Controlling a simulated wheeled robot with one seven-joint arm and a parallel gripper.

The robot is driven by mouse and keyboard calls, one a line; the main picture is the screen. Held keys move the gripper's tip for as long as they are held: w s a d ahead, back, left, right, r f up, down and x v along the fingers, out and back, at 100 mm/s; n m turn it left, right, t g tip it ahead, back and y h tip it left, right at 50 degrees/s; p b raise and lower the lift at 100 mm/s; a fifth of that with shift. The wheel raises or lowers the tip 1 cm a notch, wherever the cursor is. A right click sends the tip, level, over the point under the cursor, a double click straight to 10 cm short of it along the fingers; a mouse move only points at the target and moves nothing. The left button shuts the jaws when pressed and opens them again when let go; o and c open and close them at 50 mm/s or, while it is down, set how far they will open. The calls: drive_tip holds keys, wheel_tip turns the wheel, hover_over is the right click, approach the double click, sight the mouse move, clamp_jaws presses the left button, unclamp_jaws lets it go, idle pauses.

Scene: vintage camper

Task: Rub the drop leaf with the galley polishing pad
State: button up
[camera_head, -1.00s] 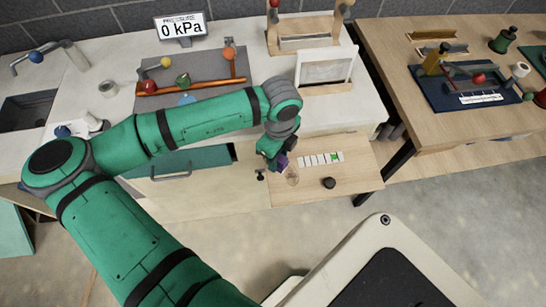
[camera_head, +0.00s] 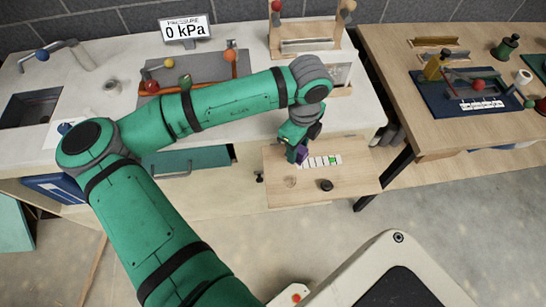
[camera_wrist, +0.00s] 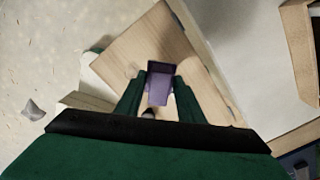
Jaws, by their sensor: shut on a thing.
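The drop leaf (camera_head: 345,182) is a light wooden board at the front of the white counter, level, with a strip of white cells, one of them green, a dark round knob and a faint ring mark on it. My gripper (camera_head: 298,150) is over its left back part. It is shut on the purple polishing pad (camera_wrist: 158,88), which shows between the two green fingers in the wrist view; the leaf (camera_wrist: 140,55) lies beneath it. I cannot tell whether the pad touches the leaf.
The white counter (camera_head: 350,118) behind bears a pressure display (camera_head: 186,28) reading 0 kPa and a grey tray (camera_head: 212,68). A wooden table (camera_head: 440,125) with a blue board stands at right. A teal drawer (camera_head: 190,160) is left of the leaf.

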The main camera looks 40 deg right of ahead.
drive_tip(key=shift+a+r, duration=0.2)
drive_tip(key=shift+r, duration=0.65)
drive_tip(key=shift+s+d+r, duration=0.1)
drive_tip(key=shift+s+r, duration=0.05)
drive_tip(key=shift+r, duration=0.3)
drive_tip(key=shift+s+d+r, duration=0.1)
drive_tip(key=shift+r, duration=0.3)
drive_tip(key=shift+w+a, duration=0.1)
drive_tip(key=shift+w, duration=0.05)
